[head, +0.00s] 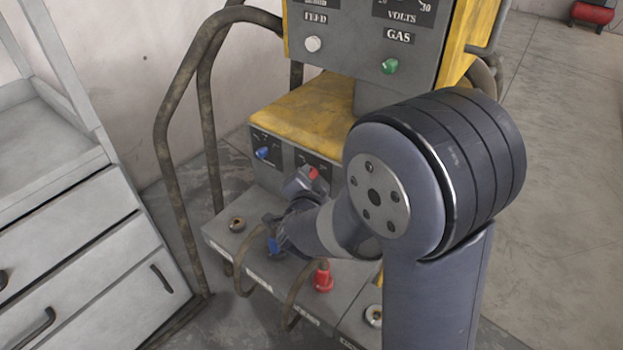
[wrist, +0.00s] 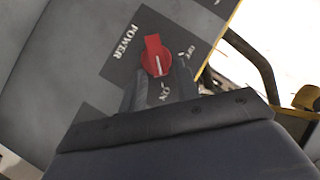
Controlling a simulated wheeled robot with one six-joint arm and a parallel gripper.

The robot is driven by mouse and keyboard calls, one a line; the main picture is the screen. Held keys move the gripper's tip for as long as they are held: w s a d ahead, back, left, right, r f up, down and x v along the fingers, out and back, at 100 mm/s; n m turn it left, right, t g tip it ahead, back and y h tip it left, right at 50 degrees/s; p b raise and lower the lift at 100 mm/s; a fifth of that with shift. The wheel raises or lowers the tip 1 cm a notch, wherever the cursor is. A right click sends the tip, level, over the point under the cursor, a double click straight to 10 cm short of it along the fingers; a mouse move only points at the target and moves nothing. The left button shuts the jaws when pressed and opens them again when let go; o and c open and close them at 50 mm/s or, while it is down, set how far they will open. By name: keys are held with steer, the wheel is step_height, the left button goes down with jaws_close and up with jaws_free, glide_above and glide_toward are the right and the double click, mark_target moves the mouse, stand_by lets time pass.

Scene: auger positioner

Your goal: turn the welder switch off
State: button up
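The welder switch is a red knob (wrist: 155,56) on a dark plate marked POWER in the wrist view. Its white line points down in the picture, toward the ON mark; the OFF mark is to its right. In the head view the red knob (head: 313,173) shows just past my gripper (head: 302,188). In the wrist view my gripper (wrist: 158,78) reaches to the knob with its fingers apart, one on each side of the knob's lower part. The right finger looks very near the knob; I cannot tell whether it touches.
A blue knob (head: 263,153) is left of the switch on the same panel. Cables with a blue plug (head: 273,246) and a red plug (head: 323,277) come from the lower ledge. A curved metal rail (head: 165,130) and a grey drawer cabinet (head: 75,250) stand at left.

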jaws_close()
